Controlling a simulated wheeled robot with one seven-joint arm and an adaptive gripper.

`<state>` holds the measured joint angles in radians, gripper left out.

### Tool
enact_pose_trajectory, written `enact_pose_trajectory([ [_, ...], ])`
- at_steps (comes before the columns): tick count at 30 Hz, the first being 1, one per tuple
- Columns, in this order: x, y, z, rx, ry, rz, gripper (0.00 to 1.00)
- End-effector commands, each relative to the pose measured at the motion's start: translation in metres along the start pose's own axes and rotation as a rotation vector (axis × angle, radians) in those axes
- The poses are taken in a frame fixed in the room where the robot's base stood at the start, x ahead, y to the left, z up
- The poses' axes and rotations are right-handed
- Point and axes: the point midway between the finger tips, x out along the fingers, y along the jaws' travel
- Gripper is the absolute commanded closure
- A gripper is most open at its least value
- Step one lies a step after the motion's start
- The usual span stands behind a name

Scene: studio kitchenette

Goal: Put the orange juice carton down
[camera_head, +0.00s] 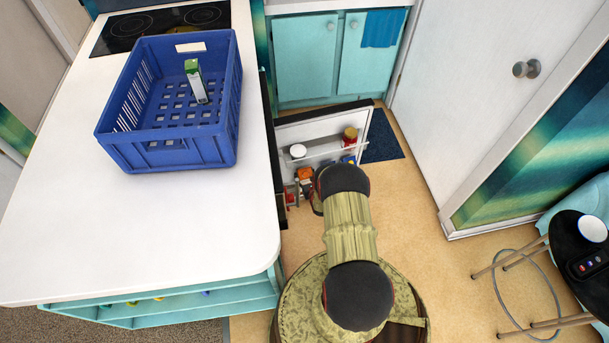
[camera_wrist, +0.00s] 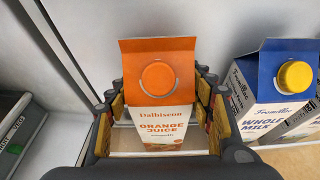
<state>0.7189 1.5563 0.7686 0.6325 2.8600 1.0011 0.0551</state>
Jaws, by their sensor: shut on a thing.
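The orange juice carton (camera_wrist: 162,122), white with an orange top and orange cap, stands between the fingers of my gripper (camera_wrist: 160,105) in the wrist view. The fingers are shut on its two sides. Its orange top (camera_head: 305,173) also shows in the head view, at the low part of the open fridge door (camera_head: 320,130). My arm hides most of the gripper there. A blue and white whole milk carton (camera_wrist: 282,88) with a yellow cap stands just right of the gripper. I cannot tell whether the juice carton's base touches a surface.
A blue crate (camera_head: 180,150) holding a green and white carton (camera_head: 195,80) stands on the white counter (camera_head: 90,220), left of the door. A door shelf holds a red-lidded jar (camera_head: 350,135) and a white item (camera_head: 298,151). A stool (camera_head: 575,240) stands at right.

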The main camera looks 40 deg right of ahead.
Motion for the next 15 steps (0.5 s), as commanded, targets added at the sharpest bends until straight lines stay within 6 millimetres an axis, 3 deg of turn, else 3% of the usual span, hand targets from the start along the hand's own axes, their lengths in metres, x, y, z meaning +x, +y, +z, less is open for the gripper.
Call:
enact_pose_trajectory([
  [7, 0.0018, -0.0005, 0.002, -0.001, -0.006, 0.0, 1.0],
  [8, 0.0001, 0.0002, -0.0021, 0.0, 0.001, 0.0, 0.47],
  [15, 0.0001, 0.0002, -0.0017, 0.0, 0.001, 0.0, 0.33],
])
